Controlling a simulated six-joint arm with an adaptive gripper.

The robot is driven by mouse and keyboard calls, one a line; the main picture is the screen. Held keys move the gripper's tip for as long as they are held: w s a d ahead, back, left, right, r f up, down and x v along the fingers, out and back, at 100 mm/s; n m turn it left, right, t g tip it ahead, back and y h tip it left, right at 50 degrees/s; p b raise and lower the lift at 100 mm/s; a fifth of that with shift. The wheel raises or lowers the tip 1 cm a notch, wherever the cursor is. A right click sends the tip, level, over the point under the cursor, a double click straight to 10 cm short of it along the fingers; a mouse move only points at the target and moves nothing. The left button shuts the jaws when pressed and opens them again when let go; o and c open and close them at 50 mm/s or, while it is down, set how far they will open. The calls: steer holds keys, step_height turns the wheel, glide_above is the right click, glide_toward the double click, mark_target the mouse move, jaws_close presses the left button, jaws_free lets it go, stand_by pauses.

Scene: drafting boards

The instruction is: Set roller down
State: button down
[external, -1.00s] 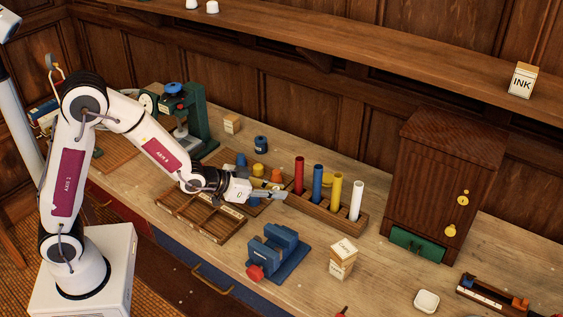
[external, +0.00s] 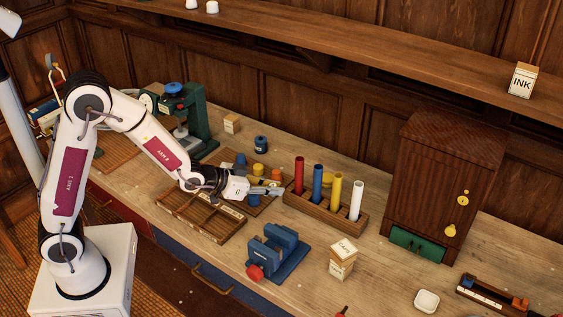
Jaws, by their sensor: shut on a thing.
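My gripper (external: 276,191) is at the middle of the bench, pointing right, with its fingertips by the left end of the wooden rack of coloured tubes (external: 312,207). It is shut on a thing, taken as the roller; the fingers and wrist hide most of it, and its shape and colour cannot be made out. I cannot tell whether it touches the surface below. Small blue, yellow and orange pieces on a dark board (external: 256,205) stand just behind and below the gripper.
A wooden compartment tray (external: 202,214) lies under my forearm. A blue vise-like block (external: 275,250) stands in front, with a labelled box (external: 342,259) to its right. A brown cabinet (external: 440,180) stands at the right. Bare bench shows between the rack and cabinet.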

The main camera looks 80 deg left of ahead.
steer(key=a+n+y, duration=0.1)
steer(key=a, duration=0.5)
steer(key=s+a+f+n+g+y, duration=0.1)
steer(key=a, duration=0.5)
steer(key=a+n+y, duration=0.1)
steer(key=a+n, duration=0.1)
steer(key=a, duration=0.4)
steer(key=shift+s+a+f+g+y, duration=0.2)
steer(key=shift+a+g+y, duration=0.1)
steer(key=shift+y, duration=0.1)
steer(key=s+a+r+n+g+y, duration=0.1)
steer(key=s+a+n, duration=0.1)
steer(key=a, duration=0.9)
steer(key=s+a+r+n+g+y, duration=0.1)
steer(key=s+a+n+g+y, duration=0.1)
steer(key=a, duration=0.9)
steer(key=shift+r+n+g, duration=0.2)
steer(key=shift+n+g, duration=0.1)
steer(key=shift+f, duration=0.1)
glide_above(244, 143)
steer(key=shift+f, duration=3.05)
steer(key=shift+f, duration=1.9)
steer(key=shift+f, duration=0.15)
